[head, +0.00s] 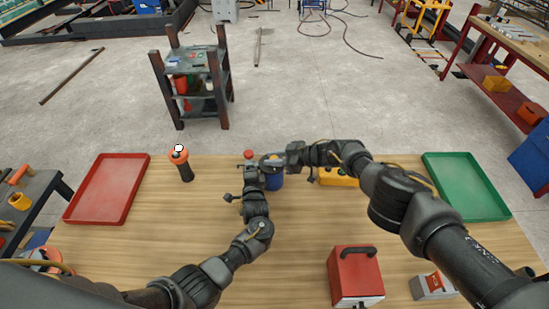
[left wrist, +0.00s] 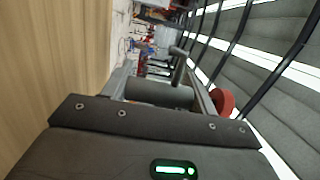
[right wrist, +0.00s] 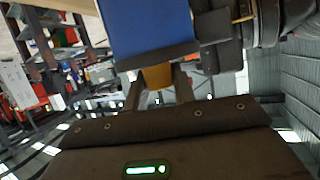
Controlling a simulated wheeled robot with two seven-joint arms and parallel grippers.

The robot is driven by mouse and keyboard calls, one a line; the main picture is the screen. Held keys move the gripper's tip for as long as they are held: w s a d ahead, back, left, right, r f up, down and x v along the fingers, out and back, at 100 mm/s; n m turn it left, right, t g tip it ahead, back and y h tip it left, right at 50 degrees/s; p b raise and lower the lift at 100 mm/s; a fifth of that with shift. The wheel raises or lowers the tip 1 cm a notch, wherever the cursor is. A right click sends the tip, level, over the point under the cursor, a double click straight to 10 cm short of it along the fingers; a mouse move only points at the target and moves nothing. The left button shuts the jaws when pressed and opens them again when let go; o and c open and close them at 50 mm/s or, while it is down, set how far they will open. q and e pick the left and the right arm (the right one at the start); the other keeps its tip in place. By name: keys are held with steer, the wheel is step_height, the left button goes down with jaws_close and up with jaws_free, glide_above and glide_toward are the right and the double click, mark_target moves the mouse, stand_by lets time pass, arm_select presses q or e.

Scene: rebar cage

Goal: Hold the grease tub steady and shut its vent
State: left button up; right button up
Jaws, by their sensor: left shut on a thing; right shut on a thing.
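The blue grease tub (head: 273,182) stands near the table's far edge, partly covered by my grippers. My left gripper (head: 249,165) is at its left side. In the left wrist view it is shut on a dark grey cylindrical part (left wrist: 158,93). A grey T-shaped piece (left wrist: 180,66) rises beyond that part, and a red knob (left wrist: 222,101) is beside the right finger. My right gripper (head: 275,160) is at the tub's top. In the right wrist view it is shut on a yellow-brown part (right wrist: 158,76) next to the blue body (right wrist: 150,28). Which part is the vent is unclear.
A red tray (head: 107,190) lies at the left and a green tray (head: 466,187) at the right. An orange-topped tool (head: 183,164) stands near the far edge. A yellow case (head: 338,178), a red box (head: 355,277) and a small grey-and-red box (head: 432,286) are close to my right arm.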

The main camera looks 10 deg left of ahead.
arm_select(q)
steer(key=shift+w+d, duration=0.1)
steer(key=shift+w, duration=0.05)
arm_select(e)
steer(key=shift+d, duration=0.2)
steer(key=o, duration=1)
steer(key=shift+a, duration=0.1)
steer(key=shift+w, duration=0.1)
steer(key=shift+v, duration=0.85)
steer(key=v, duration=1)
steer(key=shift+r, duration=0.2)
arm_select(q)
steer(key=o, duration=1.6)
steer(key=shift+c, duration=0.2)
